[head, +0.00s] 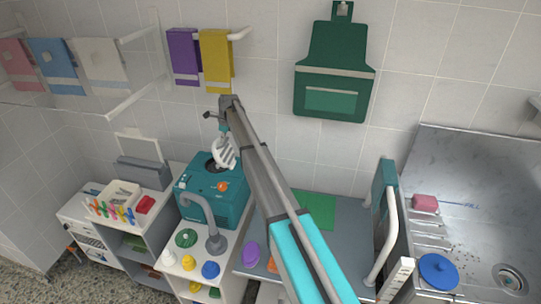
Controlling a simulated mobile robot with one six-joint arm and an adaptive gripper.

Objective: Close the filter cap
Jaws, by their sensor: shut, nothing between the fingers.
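A teal box-shaped machine (205,205) stands on the white cart left of centre. Its top has a dark round opening (204,163) and an orange knob (222,187) in front. My gripper (227,166) is over the machine's top, beside the dark opening, shut and empty. It partly hides the opening. I cannot tell whether it touches the machine. I cannot clearly make out the filter cap. A green round disc (186,238) lies on the cart in front of the machine; I cannot tell whether it is a cap.
A grey hose with a nozzle (215,243) arches in front of the machine. White, yellow and blue (210,270) items stand nearby. A tray of coloured clips (122,193) is left. A grey table with a green mat (315,210) and a steel sink (510,278) are right. Towels hang behind.

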